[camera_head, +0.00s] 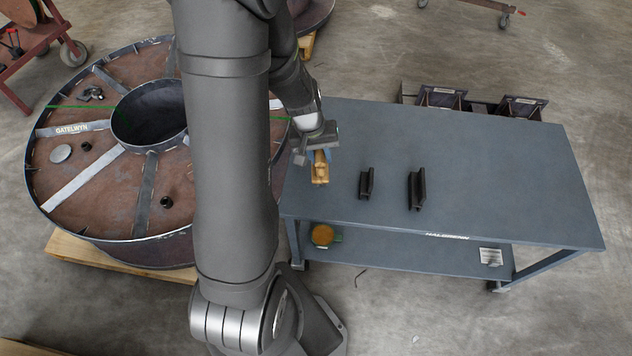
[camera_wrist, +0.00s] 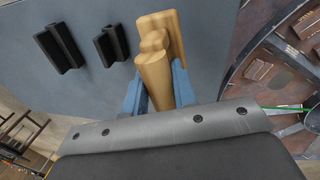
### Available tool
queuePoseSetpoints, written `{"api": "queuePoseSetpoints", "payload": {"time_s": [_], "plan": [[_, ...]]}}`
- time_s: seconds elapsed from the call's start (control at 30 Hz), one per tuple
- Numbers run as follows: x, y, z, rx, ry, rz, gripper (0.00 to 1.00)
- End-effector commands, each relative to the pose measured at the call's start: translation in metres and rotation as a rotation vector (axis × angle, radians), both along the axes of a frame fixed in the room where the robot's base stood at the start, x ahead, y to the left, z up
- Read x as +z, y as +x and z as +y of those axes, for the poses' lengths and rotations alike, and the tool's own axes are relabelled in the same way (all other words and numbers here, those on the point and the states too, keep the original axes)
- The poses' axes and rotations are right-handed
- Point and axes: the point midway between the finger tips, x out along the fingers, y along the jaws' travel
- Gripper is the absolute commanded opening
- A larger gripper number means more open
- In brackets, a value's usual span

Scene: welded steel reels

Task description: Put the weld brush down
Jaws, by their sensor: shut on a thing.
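The weld brush (camera_head: 320,174) has a pale wooden body and sits over the left end of the blue-grey table (camera_head: 480,165). My gripper (camera_head: 317,155) is shut on it. In the wrist view, the brush (camera_wrist: 154,72) is between the two blue fingers of my gripper (camera_wrist: 158,90), its wooden block extending away from them. Its bristles are not visible. I cannot tell whether the brush touches the tabletop or hangs just above it.
Two black angle pieces (camera_head: 367,184) (camera_head: 416,191) stand on the table right of the brush. The right part of the tabletop is clear. A large steel reel (camera_head: 60,190) lies left of the table. A lower shelf (camera_head: 410,255) holds a round orange-brown item (camera_head: 322,235).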

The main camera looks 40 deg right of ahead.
Motion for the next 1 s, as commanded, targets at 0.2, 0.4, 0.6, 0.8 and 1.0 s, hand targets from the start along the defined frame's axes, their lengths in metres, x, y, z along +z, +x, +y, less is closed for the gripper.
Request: {"api": "queuePoseSetpoints", "payload": {"time_s": [0.2,0.4,0.6,0.8,1.0], "plan": [[0.005,-0.059,-0.02,-0.103,-0.001,0.0,0.04],[0.007,-0.084,-0.025,-0.144,-0.001,0.0,0.04],[-0.005,-0.069,-0.022,-0.145,0.001,0.003,0.04],[-0.033,-0.023,-0.015,-0.143,0.001,0.003,0.04],[-0.056,0.014,-0.01,-0.147,0.0,0.002,0.04]]}}
